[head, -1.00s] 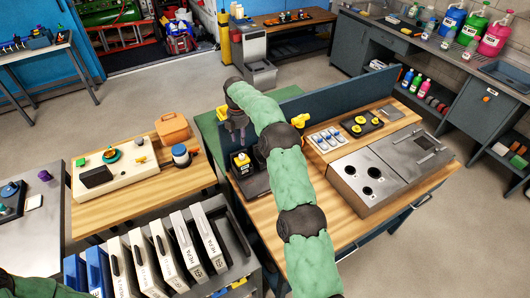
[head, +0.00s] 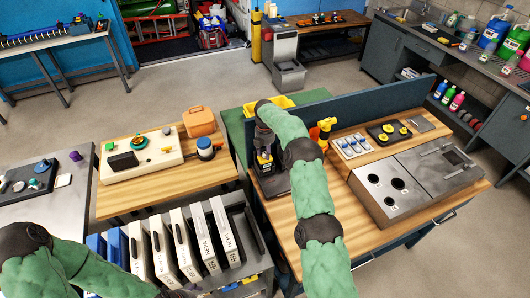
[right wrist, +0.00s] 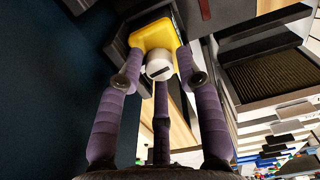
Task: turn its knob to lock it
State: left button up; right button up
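In the right wrist view a pale round knob (right wrist: 159,66) with a dark slot sits on a yellow block (right wrist: 152,34). My right gripper (right wrist: 160,79) is open, its purple fingers apart on either side of the knob, with gaps showing. I cannot tell whether the third finger touches it. In the head view the right gripper (head: 264,152) is down at a dark stand (head: 276,186) on the right wooden bench; the gripper largely hides the yellow block (head: 264,168). My left arm is at the lower left; its gripper (head: 180,292) is at the bottom edge, its fingers unclear.
A blue-grey panel (head: 345,112) runs along the bench's back edge. A rack of white filter panels (head: 205,236) stands in front.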

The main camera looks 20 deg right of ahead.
jog(key=shift+f, duration=0.2)
grip_shut()
jog(key=shift+m+b, duration=0.55)
jog(key=shift+m, duration=0.25)
grip_release()
